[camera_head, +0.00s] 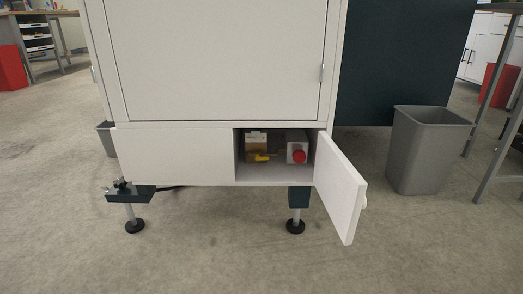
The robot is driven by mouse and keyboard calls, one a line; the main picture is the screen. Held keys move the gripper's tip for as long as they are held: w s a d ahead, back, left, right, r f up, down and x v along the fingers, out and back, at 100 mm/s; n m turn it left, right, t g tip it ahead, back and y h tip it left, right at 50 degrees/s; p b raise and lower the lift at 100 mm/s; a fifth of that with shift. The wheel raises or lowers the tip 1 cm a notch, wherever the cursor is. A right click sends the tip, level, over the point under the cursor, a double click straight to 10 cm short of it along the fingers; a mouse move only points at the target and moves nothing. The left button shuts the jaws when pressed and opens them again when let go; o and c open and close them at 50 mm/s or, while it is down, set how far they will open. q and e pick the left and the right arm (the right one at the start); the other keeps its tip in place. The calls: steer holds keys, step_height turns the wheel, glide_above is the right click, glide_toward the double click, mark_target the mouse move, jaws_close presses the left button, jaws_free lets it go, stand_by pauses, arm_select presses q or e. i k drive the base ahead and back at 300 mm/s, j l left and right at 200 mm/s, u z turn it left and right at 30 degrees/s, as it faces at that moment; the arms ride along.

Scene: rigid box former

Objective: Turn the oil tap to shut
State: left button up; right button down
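The white machine cabinet (175,155) has a low compartment whose small door (340,187) stands open to the right. Inside, a yellow lever handle (261,158), which looks like the oil tap, sits low in front of a tan block (256,141). The lever appears to lie roughly sideways; its exact setting is too small to tell. To its right is a light grey box with a round red knob (299,156). Neither of my grippers shows in the head view.
A grey waste bin (425,150) stands right of the open door. The cabinet rests on feet, one below the compartment (295,226) and one at left (134,226). A table with metal legs is at the right edge. The floor in front is clear.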

mark_target(257, 158)
steer(key=i+j+u, duration=0.25)
steer(key=i, duration=0.25)
steer(key=i+j+u, duration=0.2)
steer(key=i+j, duration=0.15)
steer(key=i, duration=0.15)
